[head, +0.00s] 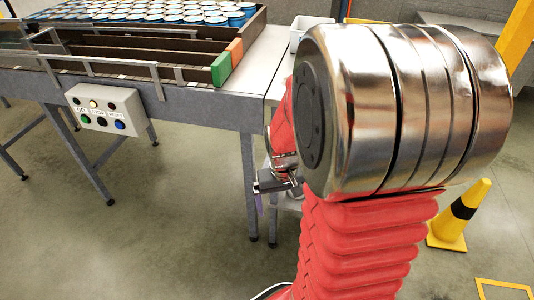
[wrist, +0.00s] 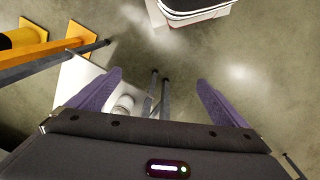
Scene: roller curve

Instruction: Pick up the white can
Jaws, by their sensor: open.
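No can that I can clearly identify as the white can shows in the head view. In the wrist view, a small pale rounded object (wrist: 124,103) shows beside the left finger, on or over a white surface; I cannot tell whether it is the can.
Several blue cans with pale tops (head: 150,14) stand on the conveyor table (head: 190,102). A control box (head: 107,109) hangs at its front. A white bin (head: 304,30) stands behind my arm. A yellow cone (head: 461,215) stands at right. The floor at front left is clear.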

